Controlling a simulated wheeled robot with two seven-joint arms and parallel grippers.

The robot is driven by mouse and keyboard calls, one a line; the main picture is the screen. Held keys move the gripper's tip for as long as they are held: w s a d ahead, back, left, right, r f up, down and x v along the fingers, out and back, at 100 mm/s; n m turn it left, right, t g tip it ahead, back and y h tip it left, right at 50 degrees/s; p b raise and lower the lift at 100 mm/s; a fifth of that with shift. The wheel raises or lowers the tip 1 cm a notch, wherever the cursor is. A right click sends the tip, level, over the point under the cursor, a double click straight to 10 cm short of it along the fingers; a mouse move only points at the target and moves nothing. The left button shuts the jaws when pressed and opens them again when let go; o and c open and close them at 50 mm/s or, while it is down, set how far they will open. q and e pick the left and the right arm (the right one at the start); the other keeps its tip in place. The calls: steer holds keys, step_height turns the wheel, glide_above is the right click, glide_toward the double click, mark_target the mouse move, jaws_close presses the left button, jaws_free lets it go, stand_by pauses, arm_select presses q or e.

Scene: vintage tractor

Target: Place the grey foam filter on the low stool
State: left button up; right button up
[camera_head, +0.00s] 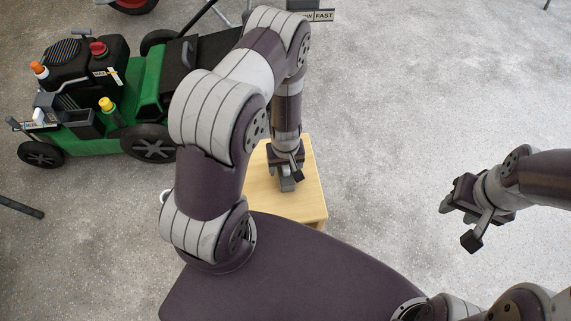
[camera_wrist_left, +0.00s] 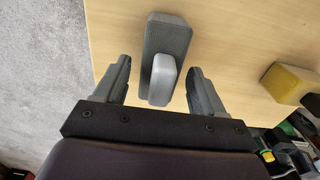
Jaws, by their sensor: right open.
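The grey foam filter (camera_wrist_left: 166,38) is a dark grey block with a lighter grey raised part (camera_wrist_left: 162,80), in the left wrist view. It lies on the pale wooden top of the low stool (camera_head: 312,187), which also shows in the left wrist view (camera_wrist_left: 225,40). My left gripper (camera_head: 286,172) is low over the stool. Its fingers (camera_wrist_left: 161,85) are open on either side of the lighter part, with a gap on both sides. My right gripper (camera_head: 464,212) is open and empty over the floor at the right.
A yellow block with a grey side (camera_wrist_left: 288,82) sits near the stool's edge in the left wrist view. A green mower (camera_head: 110,125) with a black engine stands left of the stool. My left arm hides part of the stool. The floor at the right is clear.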

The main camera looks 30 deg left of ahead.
arm_select(q)
step_height(320, 180, up, 26)
steer(key=d+m+t+p, duration=0.15)
steer(key=m+p, duration=0.25)
steer(key=p, duration=0.4)
steer(key=s+r+m, duration=0.3)
steer(key=s+r, duration=0.2)
steer(key=r, duration=0.3)
steer(key=shift+d+m, duration=0.3)
steer(key=shift+d, duration=0.1)
